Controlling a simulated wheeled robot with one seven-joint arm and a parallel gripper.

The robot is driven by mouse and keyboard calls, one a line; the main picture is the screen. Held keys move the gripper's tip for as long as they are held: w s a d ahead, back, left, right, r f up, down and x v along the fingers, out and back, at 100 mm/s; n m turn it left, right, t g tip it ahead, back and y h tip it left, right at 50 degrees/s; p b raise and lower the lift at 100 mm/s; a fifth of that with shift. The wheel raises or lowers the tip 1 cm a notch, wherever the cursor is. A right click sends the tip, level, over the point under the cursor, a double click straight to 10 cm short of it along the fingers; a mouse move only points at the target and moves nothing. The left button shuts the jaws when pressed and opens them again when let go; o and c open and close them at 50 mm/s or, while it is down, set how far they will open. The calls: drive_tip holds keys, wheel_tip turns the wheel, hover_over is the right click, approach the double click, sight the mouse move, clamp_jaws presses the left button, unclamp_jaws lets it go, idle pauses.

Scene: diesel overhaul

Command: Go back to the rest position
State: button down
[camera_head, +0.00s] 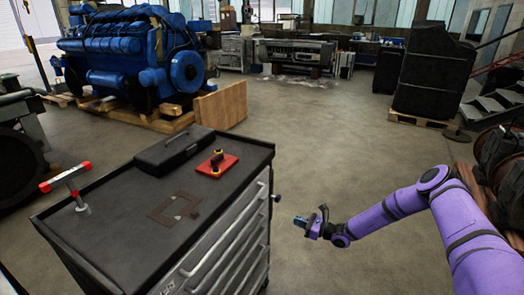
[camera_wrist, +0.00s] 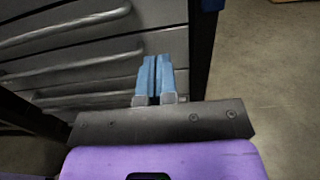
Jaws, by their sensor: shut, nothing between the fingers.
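My gripper (camera_head: 301,222) is at the end of my purple arm, out to the right of the tool cabinet (camera_head: 110,240) and apart from it in the head view. In the wrist view, its two blue fingers (camera_wrist: 155,80) are together with nothing between them. Behind them are the cabinet's drawer fronts and handles (camera_wrist: 75,65). No rest position is marked in either view.
On the cabinet top are a black case (camera_head: 175,148), a red plate with a yellow-and-black part (camera_head: 217,164), and a red-and-white T-shaped tool (camera_head: 68,185). A blue engine (camera_head: 130,55) stands on pallets behind. Open floor (camera_head: 330,130) lies beyond my gripper.

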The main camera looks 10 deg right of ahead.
drive_tip(key=s+a+r+n+g+h, duration=0.15)
drive_tip(key=s+r+n+g, duration=0.35)
drive_tip(key=r, duration=0.8)
drive_tip(key=s+d+r+n+g+h, duration=0.1)
drive_tip(key=s+r+n+g+h, duration=0.2)
drive_tip(key=r+n, duration=0.7)
drive_tip(key=s+a+r+n+g+h, duration=0.1)
drive_tip(key=s+r+n+g+h, duration=0.3)
drive_tip(key=r, duration=1.2)
drive_tip(key=s+d+r+n+t+h, duration=0.2)
drive_tip(key=s+r, duration=0.5)
drive_tip(key=s, duration=0.2)
drive_tip(key=s+d+r+n+t+h, duration=0.1)
drive_tip(key=s+d+r+t+h, duration=0.1)
drive_tip(key=s+r, duration=0.65)
drive_tip(key=s+d+r+n+t+h, duration=0.1)
drive_tip(key=s+d, duration=0.1)
drive_tip(key=s, duration=0.6)
drive_tip(key=s+d+r+n+t+h, duration=0.1)
drive_tip(key=s+d+r+t, duration=0.1)
drive_tip(key=s, duration=0.5)
drive_tip(key=shift+s+d+r+n, duration=0.3)
drive_tip(key=shift+s+d, duration=0.1)
